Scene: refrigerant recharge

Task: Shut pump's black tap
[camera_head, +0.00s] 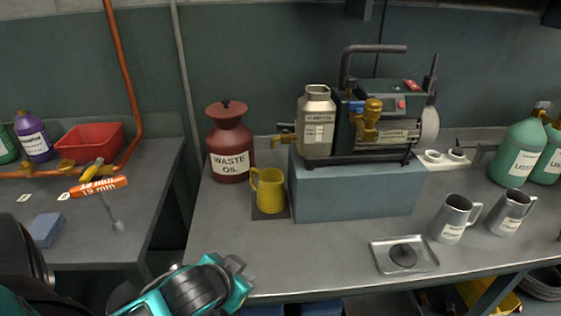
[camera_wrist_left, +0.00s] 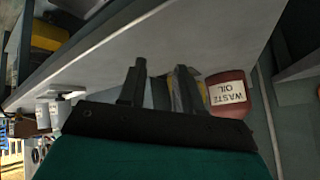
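The vacuum pump (camera_head: 385,125) stands on a blue-grey block (camera_head: 358,190) on the bench. A small brass drain fitting with a dark part (camera_head: 284,130) sticks out at the pump's left side, above a yellow jug (camera_head: 269,188). It is too small to tell the tap's position. My left gripper (camera_head: 238,266) is at the bench's front edge, well below and left of the pump, touching nothing that I can see. In the left wrist view its two dark fingers (camera_wrist_left: 159,88) are apart with nothing between them. My right gripper is not in view.
A red waste oil can (camera_head: 230,145) stands left of the jug and also shows in the left wrist view (camera_wrist_left: 229,92). Two metal jugs (camera_head: 452,220) and a tray (camera_head: 404,256) are at the right. The bench front left is clear.

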